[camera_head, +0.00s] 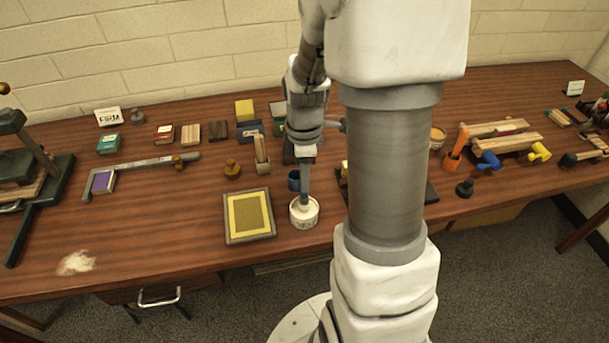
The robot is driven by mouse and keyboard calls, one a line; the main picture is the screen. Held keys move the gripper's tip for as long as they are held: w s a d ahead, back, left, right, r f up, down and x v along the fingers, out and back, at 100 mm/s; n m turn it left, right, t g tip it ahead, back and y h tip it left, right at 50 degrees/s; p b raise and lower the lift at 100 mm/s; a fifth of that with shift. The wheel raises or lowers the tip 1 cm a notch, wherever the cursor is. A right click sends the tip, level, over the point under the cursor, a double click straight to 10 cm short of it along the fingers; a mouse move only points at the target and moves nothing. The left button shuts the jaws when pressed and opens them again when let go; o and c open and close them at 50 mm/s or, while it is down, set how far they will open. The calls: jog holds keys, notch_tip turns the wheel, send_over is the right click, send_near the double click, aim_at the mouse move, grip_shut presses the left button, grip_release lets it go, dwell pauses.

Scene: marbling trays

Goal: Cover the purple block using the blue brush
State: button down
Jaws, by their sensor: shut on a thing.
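The purple block (102,183) lies at the left of the table, in the inner corner of an L-shaped metal square (143,164). My gripper (306,162) is right of the table's middle, pointing down and shut on a slim blue-grey brush (306,186). The brush is upright, and its lower end is at the mouth of a white pot (304,219). I cannot tell how deep it goes in. The gripper is far to the right of the purple block. My arm hides part of the table behind it.
A press (38,165) is at far left. The front left table is mostly clear.

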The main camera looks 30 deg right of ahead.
notch_tip(320, 180, up, 7)
jog(key=p, duration=0.5)
dwell(0.4)
jog(key=shift+f, duration=0.1)
dwell(0.5)
